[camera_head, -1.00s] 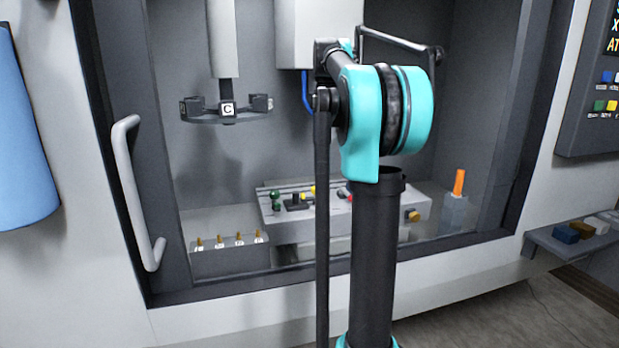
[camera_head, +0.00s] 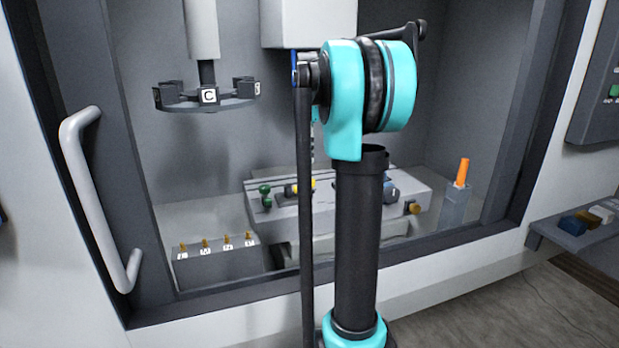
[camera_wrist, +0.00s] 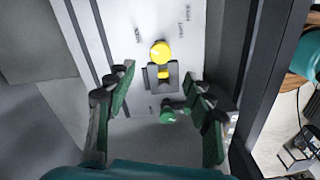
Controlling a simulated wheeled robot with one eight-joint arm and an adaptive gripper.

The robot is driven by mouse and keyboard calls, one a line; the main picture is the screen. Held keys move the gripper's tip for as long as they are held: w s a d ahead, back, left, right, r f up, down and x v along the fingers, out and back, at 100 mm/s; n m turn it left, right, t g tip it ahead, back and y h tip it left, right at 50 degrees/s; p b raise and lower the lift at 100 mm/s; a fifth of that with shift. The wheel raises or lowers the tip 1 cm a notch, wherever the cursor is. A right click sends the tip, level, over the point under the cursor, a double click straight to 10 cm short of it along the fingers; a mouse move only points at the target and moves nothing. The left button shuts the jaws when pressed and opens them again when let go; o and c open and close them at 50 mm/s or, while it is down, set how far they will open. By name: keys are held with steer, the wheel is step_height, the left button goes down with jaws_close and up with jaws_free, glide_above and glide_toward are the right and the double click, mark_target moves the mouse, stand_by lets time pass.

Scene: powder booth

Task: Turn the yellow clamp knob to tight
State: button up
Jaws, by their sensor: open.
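The round yellow knob (camera_wrist: 160,52) stands on the pale fixture top in the wrist view. A green knob (camera_wrist: 168,116) is nearer to me. My gripper (camera_wrist: 160,76) is open, with one green-padded finger on each side of the dark block and green knob. It appears to hold nothing. In the head view the yellow knob (camera_head: 308,185) shows on the fixture (camera_head: 330,206), partly crowded by my arm. My fingers cannot be made out there.
A tool carousel (camera_head: 208,97) hangs above left. A rack with several brass-topped pegs (camera_head: 215,262) stands front left. An orange-handled tool (camera_head: 462,172) sits in a grey holder at right. The booth's front sill (camera_head: 230,297) and door handle (camera_head: 95,200) border the opening.

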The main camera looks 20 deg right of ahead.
mark_target(310, 180)
step_height(310, 180, down, 9)
steer(key=shift+f, duration=0.1)
stand_by(0.4)
steer(key=c, duration=1.2)
steer(key=shift+o, duration=0.2)
